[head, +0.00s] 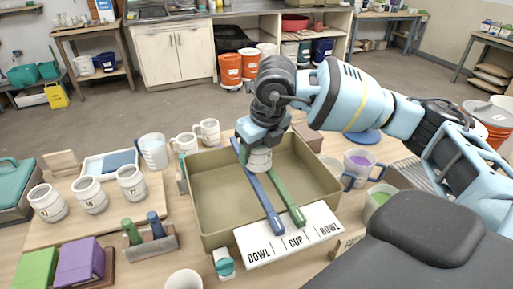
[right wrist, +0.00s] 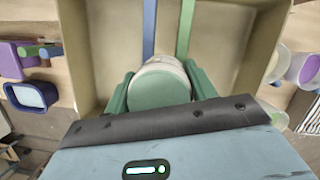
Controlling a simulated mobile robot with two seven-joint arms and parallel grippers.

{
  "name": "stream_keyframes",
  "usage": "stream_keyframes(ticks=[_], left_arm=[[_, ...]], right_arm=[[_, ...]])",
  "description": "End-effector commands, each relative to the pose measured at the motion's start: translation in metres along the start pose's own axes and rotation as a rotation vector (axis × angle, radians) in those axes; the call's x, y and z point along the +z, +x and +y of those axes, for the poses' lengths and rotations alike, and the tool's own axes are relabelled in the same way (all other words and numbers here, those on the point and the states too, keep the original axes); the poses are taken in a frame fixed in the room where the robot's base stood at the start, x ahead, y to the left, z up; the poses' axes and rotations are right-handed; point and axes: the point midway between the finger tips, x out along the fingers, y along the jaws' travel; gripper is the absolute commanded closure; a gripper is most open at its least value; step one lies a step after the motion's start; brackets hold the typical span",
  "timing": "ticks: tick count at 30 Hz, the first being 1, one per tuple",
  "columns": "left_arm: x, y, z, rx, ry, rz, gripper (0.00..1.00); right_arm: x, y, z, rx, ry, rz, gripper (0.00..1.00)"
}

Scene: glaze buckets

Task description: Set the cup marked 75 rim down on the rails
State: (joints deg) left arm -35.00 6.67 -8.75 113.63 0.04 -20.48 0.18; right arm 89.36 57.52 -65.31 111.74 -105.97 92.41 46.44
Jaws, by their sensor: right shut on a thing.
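My right gripper (head: 259,149) is over the middle of the olive basin, pointing down. It is shut on a pale cup (head: 260,161), which also shows between green fingers in the right wrist view (right wrist: 160,86). A flat, round green face of that cup is toward the wrist camera; its number is not readable. The cup is at the blue rail (head: 262,203) and green rail (head: 288,203), which lie side by side across the basin (head: 213,212). I cannot tell whether it touches them. My left gripper is not in view.
A sign (head: 290,235) reading BOWL, CUP, BOWL lies at the basin's front edge. Several numbered cups stand on a board (head: 150,205) at left, one marked 77 (head: 131,183). A clear jug (head: 153,152) and mugs stand behind left; a purple-filled jug (head: 359,166) stands right.

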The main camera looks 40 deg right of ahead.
Motion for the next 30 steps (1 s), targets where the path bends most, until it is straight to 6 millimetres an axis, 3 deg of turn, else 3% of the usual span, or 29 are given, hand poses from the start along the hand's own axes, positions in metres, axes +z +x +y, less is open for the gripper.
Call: stream_keyframes(ticks=[30], left_arm=[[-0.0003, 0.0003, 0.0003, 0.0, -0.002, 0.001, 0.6]], right_arm=[[-0.0013, 0.006, 0.0006, 0.001, 0.0, 0.0, 0.71]])
